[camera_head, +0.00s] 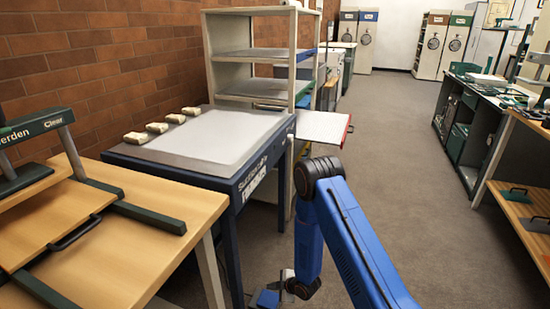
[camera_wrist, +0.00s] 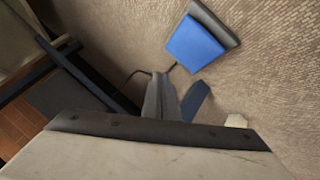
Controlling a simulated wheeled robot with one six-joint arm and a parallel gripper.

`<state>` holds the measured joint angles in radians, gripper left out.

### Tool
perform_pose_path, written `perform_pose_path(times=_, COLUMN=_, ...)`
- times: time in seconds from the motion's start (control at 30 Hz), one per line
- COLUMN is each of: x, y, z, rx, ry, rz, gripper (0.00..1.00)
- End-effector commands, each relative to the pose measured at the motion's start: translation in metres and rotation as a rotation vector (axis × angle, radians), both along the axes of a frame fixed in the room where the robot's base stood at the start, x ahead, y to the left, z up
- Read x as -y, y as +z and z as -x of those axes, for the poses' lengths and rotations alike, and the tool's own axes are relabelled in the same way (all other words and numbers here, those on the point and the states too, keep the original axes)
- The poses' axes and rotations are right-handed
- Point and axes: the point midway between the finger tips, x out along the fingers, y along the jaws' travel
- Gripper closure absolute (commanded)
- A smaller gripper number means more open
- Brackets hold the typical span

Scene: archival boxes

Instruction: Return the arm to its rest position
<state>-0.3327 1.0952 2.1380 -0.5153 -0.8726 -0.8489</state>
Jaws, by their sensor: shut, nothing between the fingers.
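My blue arm reaches down at the bottom centre of the head view, bent at a dark joint, over the floor (camera_head: 400,190). My gripper (camera_wrist: 160,78) shows in the wrist view as a narrow grey shape, its fingers together with nothing between them. It points toward the brown floor (camera_wrist: 270,75). In the head view the end of the arm is small and cut by the lower edge, so its fingers cannot be made out there.
A dark blue table (camera_head: 236,190) with a pale top and several small beige blocks stands left of my arm. A wooden bench (camera_head: 150,235) is nearer left. Shelves (camera_head: 260,55) with a projecting tray (camera_head: 322,127) stand behind. The aisle to the right is clear, bordered by workbenches (camera_head: 475,125).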

Motion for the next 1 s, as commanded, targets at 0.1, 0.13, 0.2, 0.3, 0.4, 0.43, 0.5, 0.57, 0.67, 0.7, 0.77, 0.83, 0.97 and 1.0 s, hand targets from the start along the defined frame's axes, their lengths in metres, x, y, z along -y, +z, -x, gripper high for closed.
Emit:
perform_pose_path(times=0.1, x=0.008, y=0.026, z=-0.014, rx=0.000, ry=-0.033, rz=0.011, gripper=1.00)
perform_pose_path(times=0.13, x=0.011, y=0.035, z=-0.018, rx=-0.002, ry=-0.045, rz=0.015, gripper=1.00)
perform_pose_path(times=0.2, x=0.020, y=0.056, z=-0.027, rx=-0.009, ry=-0.080, rz=0.025, gripper=1.00)
perform_pose_path(times=0.3, x=0.033, y=0.088, z=-0.039, rx=-0.019, ry=-0.131, rz=0.042, gripper=1.00)
perform_pose_path(times=0.4, x=0.047, y=0.120, z=-0.047, rx=-0.032, ry=-0.185, rz=0.054, gripper=1.00)
perform_pose_path(times=0.43, x=0.051, y=0.129, z=-0.049, rx=-0.035, ry=-0.200, rz=0.057, gripper=1.00)
perform_pose_path(times=0.5, x=0.062, y=0.152, z=-0.054, rx=-0.043, ry=-0.238, rz=0.064, gripper=1.00)
perform_pose_path(times=0.57, x=0.071, y=0.171, z=-0.057, rx=-0.050, ry=-0.272, rz=0.070, gripper=1.00)
perform_pose_path(times=0.67, x=0.086, y=0.202, z=-0.058, rx=-0.063, ry=-0.327, rz=0.077, gripper=1.00)
perform_pose_path(times=0.7, x=0.093, y=0.215, z=-0.059, rx=-0.069, ry=-0.351, rz=0.078, gripper=1.00)
perform_pose_path(times=0.77, x=0.103, y=0.233, z=-0.058, rx=-0.077, ry=-0.385, rz=0.082, gripper=1.00)
perform_pose_path(times=0.83, x=0.114, y=0.255, z=-0.056, rx=-0.087, ry=-0.425, rz=0.083, gripper=1.00)
perform_pose_path(times=0.97, x=0.134, y=0.294, z=-0.050, rx=-0.105, ry=-0.500, rz=0.083, gripper=1.00)
perform_pose_path(times=1.0, x=0.141, y=0.306, z=-0.047, rx=-0.111, ry=-0.524, rz=0.083, gripper=1.00)
